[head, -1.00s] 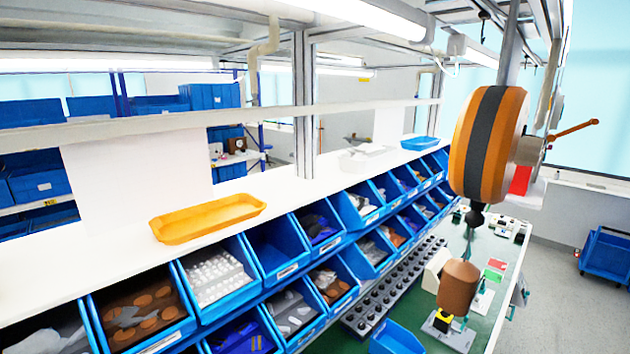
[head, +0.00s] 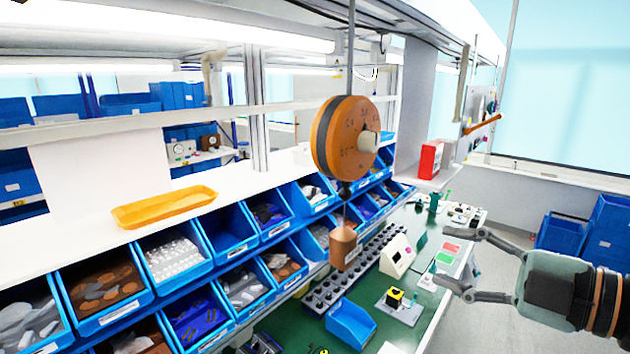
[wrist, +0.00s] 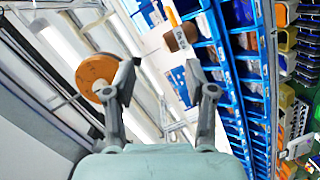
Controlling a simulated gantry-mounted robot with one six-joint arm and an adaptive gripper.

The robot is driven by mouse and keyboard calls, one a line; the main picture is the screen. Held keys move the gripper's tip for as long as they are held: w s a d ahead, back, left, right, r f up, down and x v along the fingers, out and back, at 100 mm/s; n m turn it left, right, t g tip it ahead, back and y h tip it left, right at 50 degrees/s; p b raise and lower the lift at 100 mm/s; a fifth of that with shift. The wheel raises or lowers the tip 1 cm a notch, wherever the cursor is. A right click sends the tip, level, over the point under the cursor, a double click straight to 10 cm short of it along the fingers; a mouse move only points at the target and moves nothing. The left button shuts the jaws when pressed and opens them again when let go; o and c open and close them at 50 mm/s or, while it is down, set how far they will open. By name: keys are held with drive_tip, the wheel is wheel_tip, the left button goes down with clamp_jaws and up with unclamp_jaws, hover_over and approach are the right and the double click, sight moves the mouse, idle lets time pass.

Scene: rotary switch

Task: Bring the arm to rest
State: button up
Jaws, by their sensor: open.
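My gripper (head: 460,264) shows at the right of the head view, with its two fingers spread apart and nothing between them. It points left, above the right side of the green workbench (head: 408,311). In the wrist view, my gripper (wrist: 160,82) is also open and empty, with shelf frames and blue bins behind the gap. The task names no object. A yellow-and-black rotary switch unit (head: 398,299) stands on the bench, left of and below my gripper and apart from it.
An orange balancer reel (head: 338,138) hangs over the bench, with a brown cylinder (head: 343,247) below it. Rows of blue bins (head: 236,262) line the left. A loose blue bin (head: 350,325) sits on the bench. Open floor lies to the right.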

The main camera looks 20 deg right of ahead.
drive_tip(key=w+a+f+m+g+h+p, duration=0.1)
drive_tip(key=a+f+m+h+p, duration=0.1)
drive_tip(key=a+f+m, duration=0.6)
drive_tip(key=w+a+f+m+g+h+p, duration=0.15)
drive_tip(key=a+f+m, duration=0.25)
drive_tip(key=a+f, duration=0.8)
drive_tip(key=s+a+f+m+h+p, duration=0.1)
drive_tip(key=s+a+m+h+p, duration=0.1)
drive_tip(key=s+a+m, duration=0.4)
drive_tip(key=shift+s+a+f+m+t+h, duration=0.15)
drive_tip(key=shift+s+a+m+t+h, duration=0.2)
drive_tip(key=shift+s+a+h, duration=0.65)
drive_tip(key=shift+o, duration=0.2)
drive_tip(key=shift+s+d, duration=0.25)
drive_tip(key=shift+d, duration=0.1)
